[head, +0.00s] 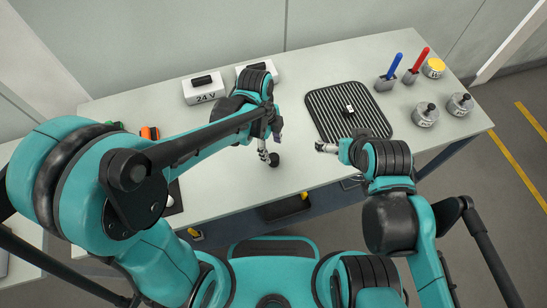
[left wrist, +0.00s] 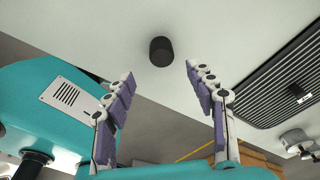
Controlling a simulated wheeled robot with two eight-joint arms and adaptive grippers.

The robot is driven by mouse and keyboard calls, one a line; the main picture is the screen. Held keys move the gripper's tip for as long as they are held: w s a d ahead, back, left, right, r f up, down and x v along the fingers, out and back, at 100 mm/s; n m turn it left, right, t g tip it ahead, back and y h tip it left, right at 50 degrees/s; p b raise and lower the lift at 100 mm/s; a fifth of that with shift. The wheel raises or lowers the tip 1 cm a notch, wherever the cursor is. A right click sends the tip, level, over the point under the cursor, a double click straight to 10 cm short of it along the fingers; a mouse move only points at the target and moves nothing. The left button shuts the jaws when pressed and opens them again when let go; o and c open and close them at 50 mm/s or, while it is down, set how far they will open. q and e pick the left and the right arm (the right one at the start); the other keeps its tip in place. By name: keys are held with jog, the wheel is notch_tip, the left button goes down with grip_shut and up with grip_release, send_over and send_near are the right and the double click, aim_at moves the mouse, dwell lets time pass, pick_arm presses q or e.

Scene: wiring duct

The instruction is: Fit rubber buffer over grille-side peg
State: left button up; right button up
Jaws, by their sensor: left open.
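A short black cylinder, which looks like the rubber buffer (head: 273,159), stands on the table near its front edge. In the left wrist view the buffer (left wrist: 161,51) lies beyond and between the fingertips, apart from both. My left gripper (head: 270,143) is open and empty beside it; its purple-padded fingers (left wrist: 159,73) are spread. A dark ribbed grille (head: 322,118) lies to the right, with a small black-topped piece (head: 350,110) on it. Which part is the grille-side peg I cannot tell. My right gripper (head: 327,147) is at the grille's front left corner; its opening is unclear.
Two metal cylinders with black knobs (head: 425,114) (head: 460,104) stand right of the grille. Blue and red pens in holders (head: 384,83) and a yellow-topped can (head: 433,67) are behind. White blocks (head: 204,92), one marked 24 V, stand back left. The table front centre is mostly clear.

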aim_at(273, 157)
pick_arm(q)
jog(key=f, duration=0.1)
jog(key=f+b, duration=0.1)
jog(key=f, duration=0.1)
jog(key=shift+w+d, duration=0.1)
jog(key=shift+d, duration=0.1)
notch_tip(273, 157, down, 4)
jog(key=shift+d+r+b, duration=0.1)
jog(key=shift+b, duration=0.85)
jog(key=shift+d+f, duration=0.1)
jog(key=shift+f, duration=0.3)
jog(key=shift+r, duration=0.1)
jog(key=shift+c, duration=0.9)
jog(key=c, duration=1)
